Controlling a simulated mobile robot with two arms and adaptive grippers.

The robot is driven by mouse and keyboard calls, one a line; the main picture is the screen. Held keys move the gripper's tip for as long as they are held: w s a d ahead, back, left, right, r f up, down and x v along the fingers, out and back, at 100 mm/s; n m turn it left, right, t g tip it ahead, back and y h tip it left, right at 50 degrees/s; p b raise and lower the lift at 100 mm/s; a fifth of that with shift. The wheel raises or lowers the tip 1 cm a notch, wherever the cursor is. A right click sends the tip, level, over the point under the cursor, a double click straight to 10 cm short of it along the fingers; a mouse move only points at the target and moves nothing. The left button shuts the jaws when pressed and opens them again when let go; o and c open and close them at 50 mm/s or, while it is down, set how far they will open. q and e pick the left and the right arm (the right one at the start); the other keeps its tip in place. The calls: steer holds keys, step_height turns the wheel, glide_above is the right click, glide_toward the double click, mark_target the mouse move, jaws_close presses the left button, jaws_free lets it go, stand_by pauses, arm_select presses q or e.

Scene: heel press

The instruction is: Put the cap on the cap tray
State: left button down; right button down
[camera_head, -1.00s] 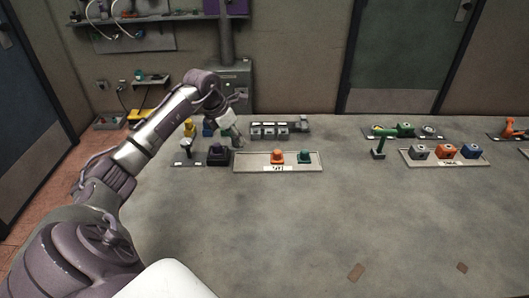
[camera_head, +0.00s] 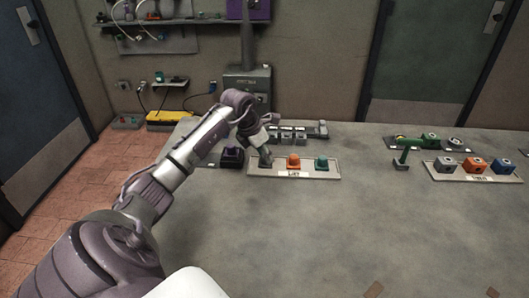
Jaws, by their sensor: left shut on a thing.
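My left gripper (camera_head: 266,161) reaches down over the left end of the cap tray (camera_head: 318,174) and is shut on a small grey piece, probably the cap. The fingers mostly hide it, and I cannot tell whether it touches the tray. The cap tray is a shallow light-grey tray with a white label on its front. An orange cap (camera_head: 293,162) stands in its middle and a teal cap (camera_head: 321,163) toward its right. My right gripper is not in view.
A purple piece on a dark base (camera_head: 231,157) stands just left of the tray. Behind is a rack of grey blocks (camera_head: 300,137).

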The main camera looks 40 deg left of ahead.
arm_select(q)
steer(key=c, duration=1.2)
jaws_free()
steer(key=shift+o, duration=1.4)
steer(key=shift+f, duration=0.1)
steer(key=shift+o, duration=0.2)
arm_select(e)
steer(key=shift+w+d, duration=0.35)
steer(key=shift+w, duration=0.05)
arm_select(q)
steer(key=shift+s+a+r, duration=0.1)
steer(key=shift+r, duration=0.3)
steer(key=v, duration=1.1)
steer(key=shift+s+r, duration=0.2)
steer(key=shift+r, duration=0.05)
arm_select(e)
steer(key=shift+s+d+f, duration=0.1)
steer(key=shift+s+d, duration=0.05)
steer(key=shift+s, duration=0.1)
